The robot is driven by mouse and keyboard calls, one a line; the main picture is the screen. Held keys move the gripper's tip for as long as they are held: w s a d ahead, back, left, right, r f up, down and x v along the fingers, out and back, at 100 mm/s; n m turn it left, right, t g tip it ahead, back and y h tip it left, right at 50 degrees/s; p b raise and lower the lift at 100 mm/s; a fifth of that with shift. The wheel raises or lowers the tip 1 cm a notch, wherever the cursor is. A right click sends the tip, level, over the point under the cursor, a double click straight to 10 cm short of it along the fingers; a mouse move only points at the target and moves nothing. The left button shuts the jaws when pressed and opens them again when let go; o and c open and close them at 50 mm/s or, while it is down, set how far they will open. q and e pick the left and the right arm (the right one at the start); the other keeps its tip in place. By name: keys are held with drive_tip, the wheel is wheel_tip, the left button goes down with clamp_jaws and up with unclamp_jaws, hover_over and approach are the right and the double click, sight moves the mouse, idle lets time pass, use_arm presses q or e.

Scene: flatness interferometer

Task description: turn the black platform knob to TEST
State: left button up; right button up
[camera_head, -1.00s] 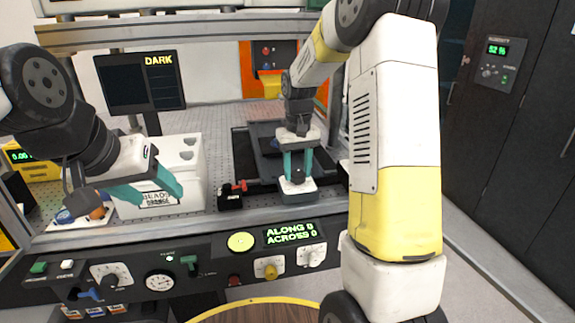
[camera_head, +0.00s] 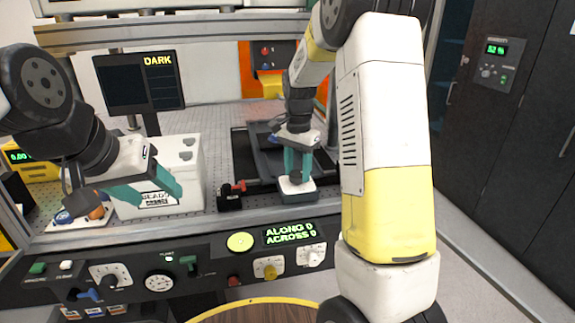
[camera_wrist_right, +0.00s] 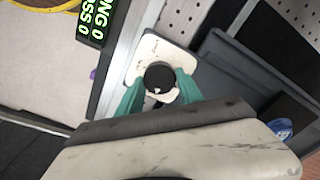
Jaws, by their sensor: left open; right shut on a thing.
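The black platform knob (camera_wrist_right: 159,77) is a round black cap with a small white mark, on a white-topped block. In the right wrist view it sits between the teal fingers of my right gripper (camera_wrist_right: 160,95), which is shut on it. In the head view the white-topped block (camera_head: 297,188) stands at the front edge of the perforated bench, and my right gripper (camera_head: 297,168) comes down onto it from above; the fingers mostly hide the knob there. I cannot read a TEST label. My left gripper (camera_head: 148,195) is open and empty, in front of the white box (camera_head: 185,165).
A display (camera_head: 290,234) reads ALONG 0, ACROSS 0. A dark monitor (camera_head: 140,80) shows DARK. The front panel (camera_head: 130,270) carries dials and switches. A small black block with a red lever (camera_head: 230,198) is left of the knob block. A dark tray (camera_head: 265,150) lies behind it.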

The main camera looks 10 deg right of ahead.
sight(298, 174)
drive_tip(key=m, duration=0.4)
drive_tip(key=shift+m, duration=0.3)
drive_tip(key=m, duration=1.4)
drive_tip(key=shift+s+m, duration=0.1)
drive_tip(key=shift+m, duration=0.3)
drive_tip(key=o, duration=1.4)
wheel_tip(298, 174, up, 8)
drive_tip(key=shift+f, duration=0.1)
